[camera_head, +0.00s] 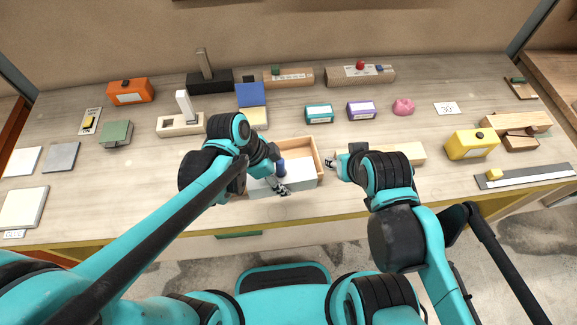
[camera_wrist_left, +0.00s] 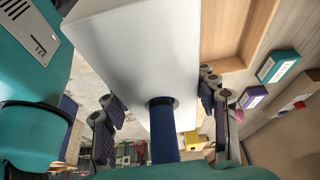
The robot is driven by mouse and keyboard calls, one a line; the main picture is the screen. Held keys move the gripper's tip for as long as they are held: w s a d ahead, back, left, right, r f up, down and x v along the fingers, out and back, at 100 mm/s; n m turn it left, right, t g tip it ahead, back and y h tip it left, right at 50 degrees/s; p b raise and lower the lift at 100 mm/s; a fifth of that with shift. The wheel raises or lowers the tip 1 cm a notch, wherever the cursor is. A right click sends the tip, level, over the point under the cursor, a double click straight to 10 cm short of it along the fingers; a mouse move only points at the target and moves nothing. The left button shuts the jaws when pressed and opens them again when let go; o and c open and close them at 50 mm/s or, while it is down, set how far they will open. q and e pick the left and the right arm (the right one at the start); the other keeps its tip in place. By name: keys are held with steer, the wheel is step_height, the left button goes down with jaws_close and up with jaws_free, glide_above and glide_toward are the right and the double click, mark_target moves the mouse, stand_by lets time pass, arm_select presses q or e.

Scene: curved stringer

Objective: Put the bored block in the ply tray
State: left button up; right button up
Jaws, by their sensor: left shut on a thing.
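The bored block (camera_head: 300,183) is long and pale grey-white, with a dark-rimmed hole. My left gripper (camera_head: 279,180) is shut on it; in the left wrist view the block (camera_wrist_left: 130,45) lies between the fingers (camera_wrist_left: 160,97). A blue cylinder (camera_head: 281,168) stands at the hole and also shows in the left wrist view (camera_wrist_left: 163,140). The ply tray (camera_head: 298,146) lies behind and partly under the block in the head view, its front side hidden. I cannot tell whether they touch. My right gripper (camera_head: 333,160) is right of the tray, its jaws unclear.
A pale wooden block (camera_head: 410,152) lies behind my right wrist. A teal box (camera_head: 319,113) and a purple box (camera_head: 361,110) stand behind the tray. A yellow box (camera_head: 470,145) is at the right. Bare table lies between the tray and the teal box.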

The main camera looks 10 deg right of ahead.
arm_select(q)
steer(key=w+a+f+b, duration=0.1)
steer(key=w+f, duration=0.1)
steer(key=w, duration=0.1)
steer(key=w+a+f+b, duration=0.1)
steer(key=w+f, duration=0.1)
steer(key=w, duration=0.2)
steer(key=w+a+f+b, duration=0.1)
steer(key=w+f, duration=0.2)
steer(key=w, duration=0.1)
steer(key=shift+w+b, duration=0.1)
steer(key=shift+b, duration=0.3)
step_height(320, 180, down, 4)
steer(key=shift+b, duration=0.9)
steer(key=shift+r, duration=0.1)
steer(key=o, duration=1.4)
steer(key=shift+f, duration=0.2)
steer(key=shift+o, duration=0.2)
steer(key=shift+r, duration=0.15)
